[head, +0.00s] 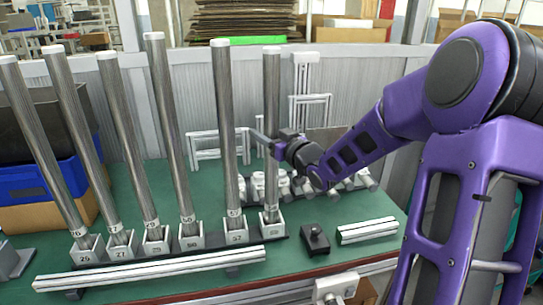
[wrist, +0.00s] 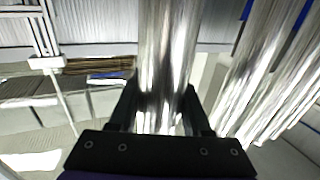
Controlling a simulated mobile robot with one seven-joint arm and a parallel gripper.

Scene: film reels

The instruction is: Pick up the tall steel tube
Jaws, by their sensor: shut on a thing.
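Several tall steel tubes with white tops stand in a row of numbered sockets. The rightmost tube (head: 271,95) is upright, with its lower end at a white socket (head: 271,222); I cannot tell whether it is lifted at all. My gripper (head: 271,143) is shut on this tube at about mid-height, reaching in from the right. In the wrist view the held tube (wrist: 166,45) stands between the two dark fingers (wrist: 163,115). The neighbouring tube (head: 230,125) stands close to its left, apart from my gripper.
Other tubes (head: 172,130) lean in perspective further left. Pale metal profiles (head: 150,270) lie along the front of the green bench (head: 330,272). A black block with a knob (head: 315,243) and short profiles (head: 367,230) lie right of the sockets. White fittings (head: 345,183) stand behind. Blue bin (head: 40,180) at left.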

